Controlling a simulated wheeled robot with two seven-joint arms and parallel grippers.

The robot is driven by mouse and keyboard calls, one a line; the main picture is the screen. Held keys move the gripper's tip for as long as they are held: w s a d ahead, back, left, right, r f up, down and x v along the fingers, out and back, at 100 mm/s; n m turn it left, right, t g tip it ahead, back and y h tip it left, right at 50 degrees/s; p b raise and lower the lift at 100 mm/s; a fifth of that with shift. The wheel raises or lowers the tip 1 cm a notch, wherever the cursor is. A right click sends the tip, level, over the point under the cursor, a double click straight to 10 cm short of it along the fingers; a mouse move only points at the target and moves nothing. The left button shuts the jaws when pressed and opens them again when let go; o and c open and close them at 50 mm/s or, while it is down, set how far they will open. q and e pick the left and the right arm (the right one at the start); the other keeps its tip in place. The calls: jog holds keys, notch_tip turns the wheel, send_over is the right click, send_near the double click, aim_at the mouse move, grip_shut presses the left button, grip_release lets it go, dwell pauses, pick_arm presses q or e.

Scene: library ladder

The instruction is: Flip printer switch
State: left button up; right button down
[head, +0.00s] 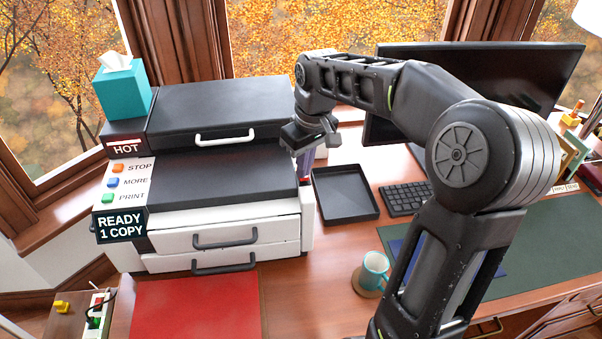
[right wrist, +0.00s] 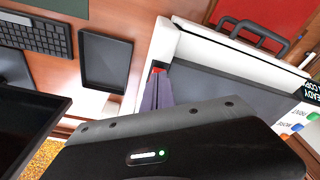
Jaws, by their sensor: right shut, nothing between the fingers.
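The printer (head: 222,220) is white and black and stands on the left of the desk. Its front panel shows "READY 1 COPY" beside orange, blue and green buttons. My right gripper (head: 304,172) points down at the printer's right side, its fingers closed together and empty. In the right wrist view, the fingertips (right wrist: 158,74) are at the edge of the white printer body (right wrist: 190,45). A small red part (right wrist: 159,69), possibly the switch, shows right at the tips. The fingers partly hide it, so I cannot tell contact or its position. My left gripper is out of view.
A black tray (head: 345,212) and a keyboard (head: 404,198) lie right of the printer. A monitor (head: 535,75) stands behind my right arm. A teal mug (head: 375,270) sits in front. A red mat (head: 195,308) lies before the printer; a power strip (head: 97,310) is at lower left.

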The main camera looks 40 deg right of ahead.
jog(key=shift+f, duration=0.25)
jog(key=shift+r, duration=0.1)
notch_tip(320, 180, up, 7)
jog(key=p, duration=0.5)
dwell(0.3)
dwell(0.6)
